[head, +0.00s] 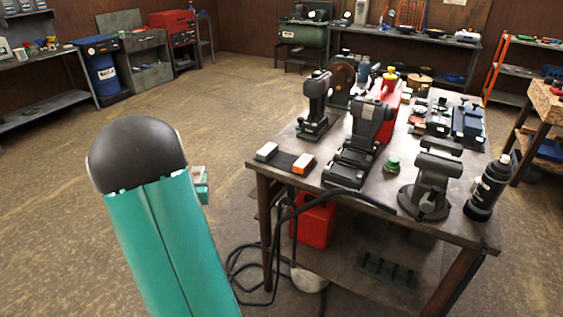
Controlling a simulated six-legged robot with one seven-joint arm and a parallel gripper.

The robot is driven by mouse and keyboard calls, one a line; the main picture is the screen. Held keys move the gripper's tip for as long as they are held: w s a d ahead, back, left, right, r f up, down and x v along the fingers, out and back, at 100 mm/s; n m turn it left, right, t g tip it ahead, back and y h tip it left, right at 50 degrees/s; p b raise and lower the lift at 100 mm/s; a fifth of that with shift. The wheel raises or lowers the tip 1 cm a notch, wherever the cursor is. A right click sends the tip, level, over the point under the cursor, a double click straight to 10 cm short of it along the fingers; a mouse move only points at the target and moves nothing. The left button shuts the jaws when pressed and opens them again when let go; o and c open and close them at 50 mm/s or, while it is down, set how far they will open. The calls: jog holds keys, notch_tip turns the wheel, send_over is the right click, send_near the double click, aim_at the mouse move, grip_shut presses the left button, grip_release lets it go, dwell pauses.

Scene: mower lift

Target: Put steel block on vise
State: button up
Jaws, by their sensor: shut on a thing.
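The vise (428,184) is dark grey and stands on a round base at the front right of the worktable (380,199). Its jaws are at the top and I see nothing between them. My arm's teal link with its dark round cap fills the lower left. Only a small teal and pale part of my gripper (201,186) shows past the link, over the floor left of the table and well apart from the vise. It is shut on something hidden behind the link. I cannot make out the steel block for certain.
A dark pad with white and orange ends (285,158) lies at the table's front left. Dark machines (361,140) stand behind it. A small green item (391,165) lies left of the vise and a dark cylinder (488,188) stands right of it. Floor left of the table is clear.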

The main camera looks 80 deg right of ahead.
jog(key=s+d+r+m+g, duration=0.2)
jog(key=s+r+g, duration=0.1)
jog(key=s, duration=0.5)
jog(key=s+d+r+m+g, duration=0.2)
jog(key=s+r+g, duration=0.1)
jog(key=s, duration=0.6)
jog(key=s+d+r+m+g, duration=0.2)
jog(key=s+r+g, duration=0.1)
jog(key=s, duration=0.6)
jog(key=shift+d+r+m, duration=0.3)
jog(key=shift+r+m, duration=0.1)
jog(key=shift+r, duration=0.15)
